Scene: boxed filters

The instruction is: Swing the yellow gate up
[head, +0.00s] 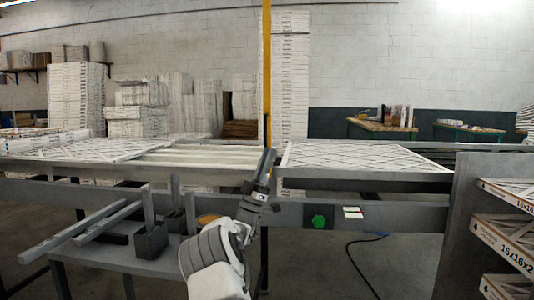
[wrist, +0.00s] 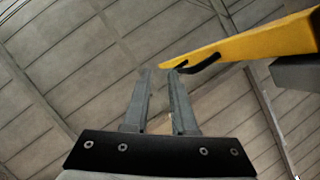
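The yellow gate (head: 267,70) is a long narrow bar that stands upright in the head view, running from the conveyor out of the top of the picture. In the wrist view, the yellow gate (wrist: 250,42) comes in from the upper right and tapers to the left. A black handle (wrist: 203,64) sits on its lower edge. My gripper (wrist: 160,72) has its two fingers apart, with nothing seen between them. The right fingertip is close to the handle's left end; I cannot tell if they touch. In the head view my gripper (head: 268,154) is in front of the gate's lower part.
A flat filter (head: 360,156) lies on the conveyor right of the gate, and another filter (head: 95,149) lies to the left. A grey side table (head: 120,258) stands at the lower left. A grey rack (head: 465,220) with boxed filters is at the right.

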